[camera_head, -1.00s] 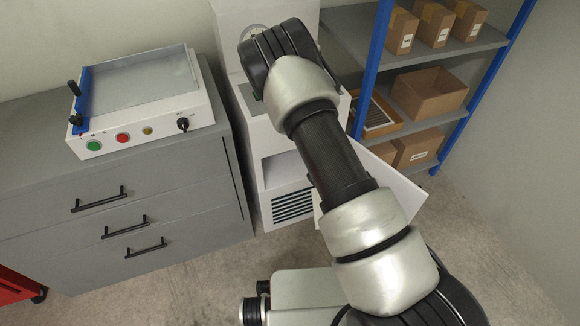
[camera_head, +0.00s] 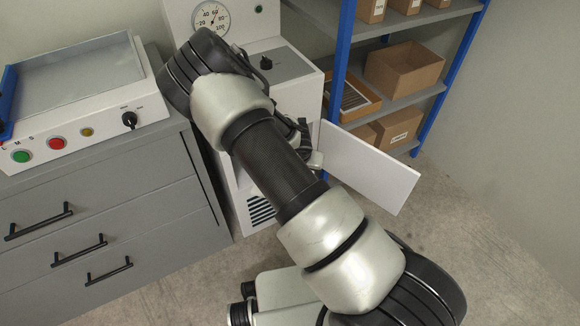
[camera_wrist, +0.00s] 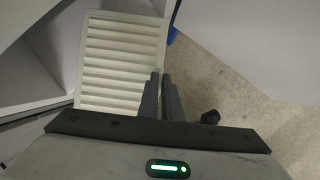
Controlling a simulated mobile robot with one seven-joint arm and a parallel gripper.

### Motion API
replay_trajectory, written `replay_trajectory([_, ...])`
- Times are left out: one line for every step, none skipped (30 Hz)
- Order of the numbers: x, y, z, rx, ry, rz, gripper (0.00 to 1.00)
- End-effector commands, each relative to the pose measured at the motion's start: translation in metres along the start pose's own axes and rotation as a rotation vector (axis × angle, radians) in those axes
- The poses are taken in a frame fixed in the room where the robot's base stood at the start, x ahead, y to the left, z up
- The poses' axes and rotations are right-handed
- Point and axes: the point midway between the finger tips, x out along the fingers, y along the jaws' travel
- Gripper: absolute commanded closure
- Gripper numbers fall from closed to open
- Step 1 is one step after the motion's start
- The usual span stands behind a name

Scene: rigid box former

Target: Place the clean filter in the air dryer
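The clean filter (camera_wrist: 122,60) is a pale, slatted panel in the wrist view, left of and between my fingers. My gripper (camera_wrist: 162,82) is nearly closed, with the filter's right edge between its fingertips. In the head view my gripper (camera_head: 308,142) is partly hidden by my arm, in front of the air dryer, and the filter is hidden. The air dryer (camera_head: 292,92) is a white cabinet with a gauge on top and a dark grille low down. Its white door (camera_head: 370,172) stands open to the right. My arm covers most of its opening.
A blue-post shelf (camera_head: 420,98) at the right holds cardboard boxes and a tray (camera_head: 372,104) with another slatted grey panel (camera_head: 354,97). A grey drawer cabinet (camera_head: 120,200) with a control box (camera_head: 90,120) on it stands at left. Floor at right is clear.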

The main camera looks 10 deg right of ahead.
Motion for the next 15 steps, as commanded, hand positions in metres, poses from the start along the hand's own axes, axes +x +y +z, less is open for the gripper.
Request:
replay_trajectory([0.001,0.010,0.012,0.001,-0.003,0.005,1.00])
replay_trajectory([0.003,0.015,0.018,0.002,-0.006,0.005,1.00])
replay_trajectory([0.006,0.014,0.015,0.008,0.007,-0.001,1.00])
replay_trajectory([0.008,0.016,0.016,0.010,0.010,-0.002,1.00])
replay_trajectory([0.009,0.018,0.018,0.010,0.011,-0.002,1.00])
replay_trajectory([0.010,0.022,0.021,0.009,0.010,-0.001,1.00])
replay_trajectory([0.010,0.025,0.025,0.009,0.007,0.000,1.00])
replay_trajectory([0.010,0.028,0.029,0.010,0.002,0.002,1.00])
replay_trajectory([0.009,0.032,0.035,0.012,-0.005,0.006,1.00])
replay_trajectory([0.008,0.035,0.037,0.007,-0.004,0.004,1.00])
replay_trajectory([0.009,0.037,0.039,0.005,-0.003,0.002,1.00])
replay_trajectory([0.011,0.040,0.041,0.003,-0.002,0.002,1.00])
replay_trajectory([0.013,0.043,0.043,0.003,-0.002,0.003,1.00])
replay_trajectory([0.014,0.045,0.045,0.005,-0.002,0.002,1.00])
replay_trajectory([0.015,0.047,0.048,0.006,-0.002,0.001,1.00])
